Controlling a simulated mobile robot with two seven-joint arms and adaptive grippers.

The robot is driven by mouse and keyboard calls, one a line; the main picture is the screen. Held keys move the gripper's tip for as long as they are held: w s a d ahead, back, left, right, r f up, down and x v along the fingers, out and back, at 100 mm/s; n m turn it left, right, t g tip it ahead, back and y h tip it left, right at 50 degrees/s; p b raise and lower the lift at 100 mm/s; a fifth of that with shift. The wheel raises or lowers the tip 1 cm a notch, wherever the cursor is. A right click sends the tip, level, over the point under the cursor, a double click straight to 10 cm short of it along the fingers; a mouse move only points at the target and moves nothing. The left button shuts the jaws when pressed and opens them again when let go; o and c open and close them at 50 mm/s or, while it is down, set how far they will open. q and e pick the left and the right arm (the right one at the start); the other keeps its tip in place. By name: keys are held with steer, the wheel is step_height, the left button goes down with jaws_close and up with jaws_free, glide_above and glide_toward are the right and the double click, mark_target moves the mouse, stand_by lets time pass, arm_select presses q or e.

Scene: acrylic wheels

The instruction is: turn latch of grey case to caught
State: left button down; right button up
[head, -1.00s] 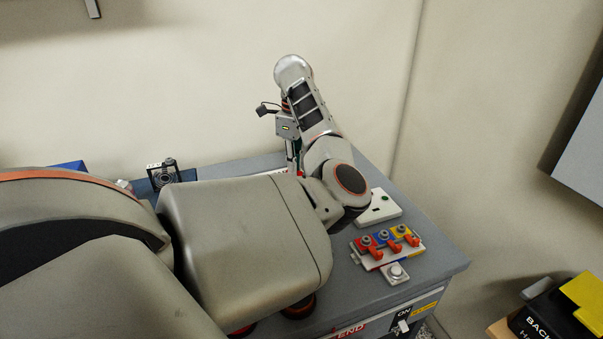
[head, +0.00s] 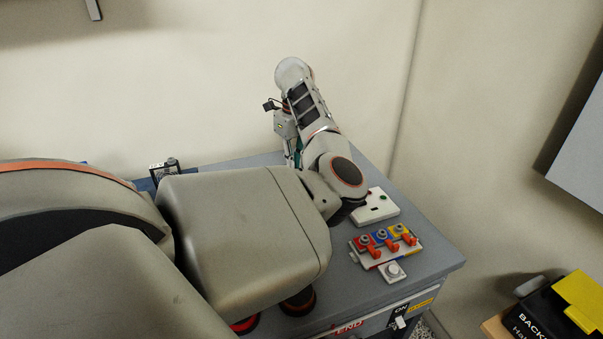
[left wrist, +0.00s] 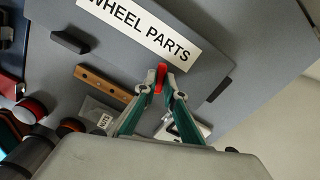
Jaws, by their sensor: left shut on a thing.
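The grey case (left wrist: 120,48) fills the top of the left wrist view, with a white "WHEEL PARTS" label (left wrist: 140,30) on it. A red latch (left wrist: 161,77) stands at the case's near edge. The teal fingers of my left gripper (left wrist: 161,90) are closed on the latch from both sides. In the head view my left gripper (head: 294,158) is mostly hidden behind my own arm, and the case is almost wholly covered. I cannot tell the latch's exact angle relative to its catch. My right gripper does not show.
On the grey bench (head: 435,260) are a white plate (head: 376,206) and a panel with coloured levers (head: 387,244). A wooden bar (left wrist: 104,84), a clear bag (left wrist: 98,112) and red-capped items (left wrist: 30,108) lie near the case. A yellow object (head: 582,295) is at lower right.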

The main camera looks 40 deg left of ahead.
arm_select(q)
steer(key=d, duration=0.2)
steer(key=d+f, duration=0.1)
steer(key=shift+w, duration=0.35)
steer(key=shift+w+d+r+m+h+p, duration=0.15)
steer(key=shift+m+p, duration=0.2)
steer(key=shift+m, duration=0.2)
steer(key=shift+w+f+m+h+p, duration=0.15)
steer(key=shift+m+p, duration=0.2)
steer(key=shift+m, duration=0.2)
steer(key=shift+w+m+p, duration=0.15)
steer(key=shift+m+p, duration=0.45)
steer(key=shift+m, duration=0.5)
steer(key=c, duration=2)
jaws_free()
steer(key=shift+r+p, duration=0.5)
steer(key=shift+r, duration=3)
